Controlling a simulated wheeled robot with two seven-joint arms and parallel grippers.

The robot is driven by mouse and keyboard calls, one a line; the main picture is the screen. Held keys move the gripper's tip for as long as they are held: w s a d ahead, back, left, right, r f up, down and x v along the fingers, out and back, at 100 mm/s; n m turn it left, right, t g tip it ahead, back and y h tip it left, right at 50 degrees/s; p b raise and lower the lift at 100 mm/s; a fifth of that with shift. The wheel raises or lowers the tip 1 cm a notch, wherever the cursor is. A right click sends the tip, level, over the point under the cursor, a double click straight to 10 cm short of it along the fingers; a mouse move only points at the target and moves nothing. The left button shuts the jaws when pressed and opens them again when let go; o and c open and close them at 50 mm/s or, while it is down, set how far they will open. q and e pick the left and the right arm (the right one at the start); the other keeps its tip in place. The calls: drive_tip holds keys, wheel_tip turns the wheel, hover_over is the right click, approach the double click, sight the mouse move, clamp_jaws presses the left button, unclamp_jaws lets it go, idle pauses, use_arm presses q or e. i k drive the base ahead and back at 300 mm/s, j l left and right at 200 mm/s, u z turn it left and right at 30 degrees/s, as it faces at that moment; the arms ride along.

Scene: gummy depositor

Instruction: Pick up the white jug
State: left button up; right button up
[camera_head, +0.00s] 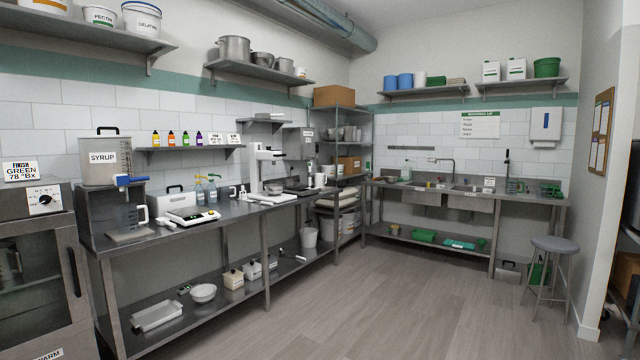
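No thing in view is plainly labelled as the white jug. A clear-looking jug with a white handle (132,217) stands upright under the blue tap of the syrup tank (105,160), at the left end of the steel bench. Small white vessels (320,181) stand further back on the bench, near the shelving; they are too small to tell whether one is a jug. Neither of my grippers is in view.
The long steel bench (180,233) runs along the left wall, with a scale (193,216) and a white machine (262,167) on it. A warming cabinet (40,270) is at the far left. A stool (552,246) stands right. The floor (390,305) between is clear.

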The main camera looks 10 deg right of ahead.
sight(319, 177)
drive_tip(key=i+z, duration=0.15)
drive_tip(key=i, duration=0.4)
drive_tip(key=i+z, duration=0.1)
drive_tip(key=i, duration=0.4)
drive_tip(key=i+j+z, duration=0.15)
drive_tip(key=i, duration=0.4)
drive_tip(key=i+j+z, duration=0.15)
drive_tip(key=i, duration=0.35)
drive_tip(key=i+l+z, duration=0.15)
drive_tip(key=i+z, duration=0.25)
drive_tip(key=i, duration=0.55)
drive_tip(key=i+j+z, duration=0.1)
drive_tip(key=i+z, duration=0.3)
drive_tip(key=i, duration=0.5)
drive_tip(key=i+j+u, duration=0.2)
drive_tip(key=i+u, duration=0.25)
drive_tip(key=i, duration=0.3)
drive_tip(key=i+u, duration=0.4)
drive_tip(key=i, duration=0.35)
drive_tip(key=i+l+u, duration=0.3)
drive_tip(key=i+u, duration=0.15)
drive_tip(key=i, duration=0.25)
